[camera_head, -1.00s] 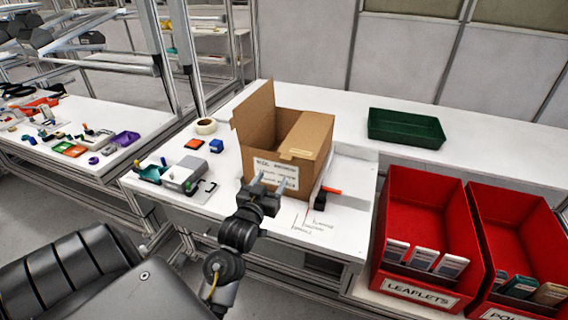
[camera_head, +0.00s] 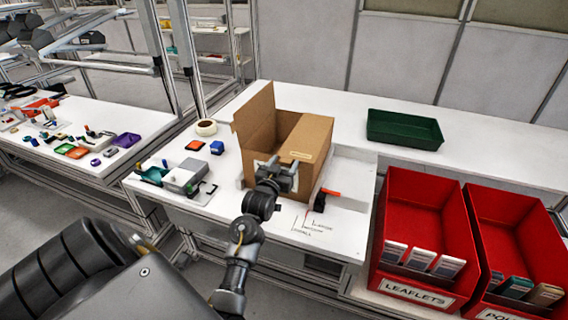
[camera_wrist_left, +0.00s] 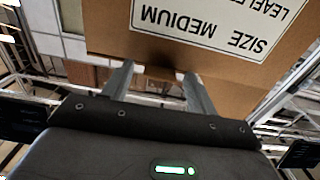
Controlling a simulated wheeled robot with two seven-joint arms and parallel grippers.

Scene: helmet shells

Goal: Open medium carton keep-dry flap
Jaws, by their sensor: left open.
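The brown medium carton (camera_head: 312,137) stands on the white bench with one tall flap (camera_head: 253,113) raised at its left. Another panel covers the right part of its top and bears a small pale label. In the left wrist view a cardboard face with an upside-down "SIZE MEDIUM" label (camera_wrist_left: 215,25) fills the top. My left gripper (camera_head: 275,165) is open at the carton's front, in front of the label. In the wrist view its two fingers (camera_wrist_left: 155,72) point at the cardboard's edge; I cannot tell whether they touch it. My right gripper is out of view.
A dark tool with an orange-red part (camera_head: 324,196) lies right of the carton. A tape roll (camera_head: 206,128), blue block (camera_head: 217,147) and grey device (camera_head: 183,179) are at left. A green tray (camera_head: 405,129) sits behind right; red bins (camera_head: 425,210) stand at right.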

